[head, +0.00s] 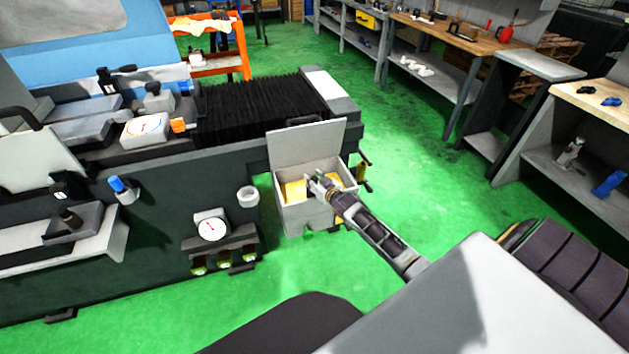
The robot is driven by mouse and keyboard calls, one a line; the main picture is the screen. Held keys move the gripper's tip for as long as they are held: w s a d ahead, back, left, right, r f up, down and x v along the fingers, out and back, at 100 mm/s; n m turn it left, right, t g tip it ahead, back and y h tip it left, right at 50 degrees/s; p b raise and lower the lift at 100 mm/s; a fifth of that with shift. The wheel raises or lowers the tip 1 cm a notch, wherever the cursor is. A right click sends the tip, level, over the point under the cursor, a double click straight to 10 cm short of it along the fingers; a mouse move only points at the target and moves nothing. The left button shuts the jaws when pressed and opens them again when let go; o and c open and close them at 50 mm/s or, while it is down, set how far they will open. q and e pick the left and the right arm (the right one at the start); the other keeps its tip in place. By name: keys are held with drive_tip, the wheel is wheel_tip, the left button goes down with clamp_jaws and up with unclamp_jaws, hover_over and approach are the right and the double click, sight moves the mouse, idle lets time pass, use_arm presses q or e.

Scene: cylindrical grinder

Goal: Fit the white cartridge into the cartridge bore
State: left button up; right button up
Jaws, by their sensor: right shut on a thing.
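My right gripper (318,184) reaches in from the lower right to the open grey box (301,212) beside the machine. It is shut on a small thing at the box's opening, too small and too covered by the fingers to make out. I cannot tell whether that thing is the white cartridge. Yellow pieces (294,191) show inside the box. A white round ring-like part (248,197) sits on the machine's front, left of the box. I cannot tell where the cartridge bore is. My left gripper is not in view.
The box's lid (305,143) stands raised behind my right gripper. The dark grinder (160,215) fills the left, with a dial gauge (211,226) on its front. Benches (470,38) stand at the back right. The green floor (410,150) right of the box is clear.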

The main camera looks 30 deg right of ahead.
drive_tip(key=o, duration=1.2)
drive_tip(key=shift+s+f, duration=0.1)
drive_tip(key=shift+f, duration=0.05)
drive_tip(key=shift+s+f, duration=0.15)
